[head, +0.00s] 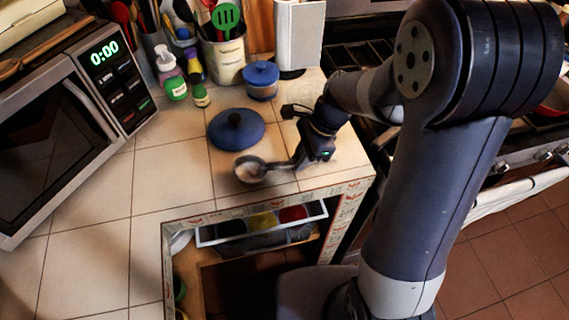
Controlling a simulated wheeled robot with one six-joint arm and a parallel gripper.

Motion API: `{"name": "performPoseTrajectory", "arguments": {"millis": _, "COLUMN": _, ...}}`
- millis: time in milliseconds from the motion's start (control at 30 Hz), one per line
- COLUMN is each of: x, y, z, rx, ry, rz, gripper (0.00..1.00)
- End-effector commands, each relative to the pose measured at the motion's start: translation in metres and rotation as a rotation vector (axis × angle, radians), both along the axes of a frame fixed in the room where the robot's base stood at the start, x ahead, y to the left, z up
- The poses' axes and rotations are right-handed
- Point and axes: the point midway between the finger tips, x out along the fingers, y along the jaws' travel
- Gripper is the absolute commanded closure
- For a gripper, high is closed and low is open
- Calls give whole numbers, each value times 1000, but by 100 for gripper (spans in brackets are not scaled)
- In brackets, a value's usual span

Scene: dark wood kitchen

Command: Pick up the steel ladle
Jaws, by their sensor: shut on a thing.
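The steel ladle (250,169) is in the head view, near the front edge of the tiled counter. Its round bowl points left and its short visible handle runs right into my gripper (304,156). My gripper is shut on the ladle's handle. The fingertips are small and partly hidden by the wrist. I cannot tell whether the bowl touches the tiles or hangs just above them.
A blue lid (236,129) lies just behind the ladle. A blue pot (261,81), bottles (174,80) and a utensil crock (224,58) stand farther back. A microwave (60,120) is at left, a stove (365,50) at right. An open drawer (262,232) is below the counter's front edge.

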Motion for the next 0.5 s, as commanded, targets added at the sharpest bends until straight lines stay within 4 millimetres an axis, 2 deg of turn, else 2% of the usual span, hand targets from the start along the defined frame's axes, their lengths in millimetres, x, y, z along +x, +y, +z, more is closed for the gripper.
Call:
{"name": "performPoseTrajectory", "arguments": {"millis": 267, "x": 0, "y": 0, "z": 5, "rx": 1, "ry": -2, "rz": 0, "gripper": 100}}
{"name": "performPoseTrajectory", "arguments": {"millis": 367, "x": 1, "y": 0, "z": 18, "rx": 1, "ry": -5, "rz": 1, "gripper": 100}}
{"name": "performPoseTrajectory", "arguments": {"millis": 500, "x": 1, "y": 0, "z": 47, "rx": 2, "ry": -6, "rz": 0, "gripper": 100}}
